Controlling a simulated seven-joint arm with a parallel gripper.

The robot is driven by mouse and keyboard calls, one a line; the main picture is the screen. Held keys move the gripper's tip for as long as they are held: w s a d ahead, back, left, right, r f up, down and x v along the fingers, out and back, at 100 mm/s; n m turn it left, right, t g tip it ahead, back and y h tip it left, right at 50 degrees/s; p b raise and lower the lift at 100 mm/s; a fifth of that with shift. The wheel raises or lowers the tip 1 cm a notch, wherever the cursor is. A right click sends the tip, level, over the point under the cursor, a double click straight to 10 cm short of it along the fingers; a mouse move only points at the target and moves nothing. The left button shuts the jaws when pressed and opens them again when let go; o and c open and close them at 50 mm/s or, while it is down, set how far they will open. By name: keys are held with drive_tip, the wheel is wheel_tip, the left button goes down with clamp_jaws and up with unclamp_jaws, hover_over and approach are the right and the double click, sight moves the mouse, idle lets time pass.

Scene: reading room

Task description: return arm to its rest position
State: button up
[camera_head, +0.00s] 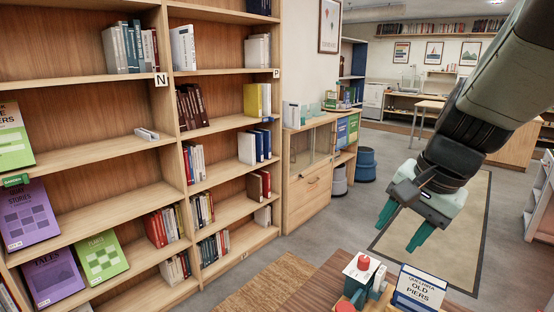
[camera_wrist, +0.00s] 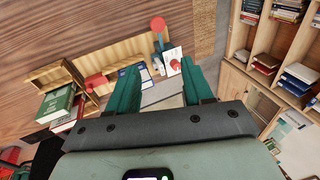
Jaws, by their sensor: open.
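My gripper (camera_head: 402,228) hangs in the air at the right of the head view, its two teal fingers apart and pointing down. Nothing is between the fingers. It is above and behind the small wooden table (camera_head: 313,283), apart from everything. In the wrist view my gripper (camera_wrist: 159,78) shows both fingers spread, with the table top (camera_wrist: 80,30) beyond them. The arm comes down from the upper right of the head view.
A green book (camera_wrist: 57,103) shows in the wrist view. A tall bookcase (camera_head: 90,157) fills the left. Open floor with a rug (camera_head: 455,240) lies behind my gripper.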

drive_tip(key=s+a+r+n+t+h, duration=0.1)
drive_tip(key=s+a+r+n, duration=0.1)
drive_tip(key=s+a+n, duration=0.3)
drive_tip(key=s+a+r+n+t, duration=0.1)
drive_tip(key=s+a+r+n, duration=0.2)
drive_tip(key=s+a+n, duration=0.2)
drive_tip(key=s+a, duration=0.2)
drive_tip(key=shift+s+r+h, duration=0.3)
drive_tip(key=shift+s+h, duration=0.05)
drive_tip(key=shift+h, duration=0.05)
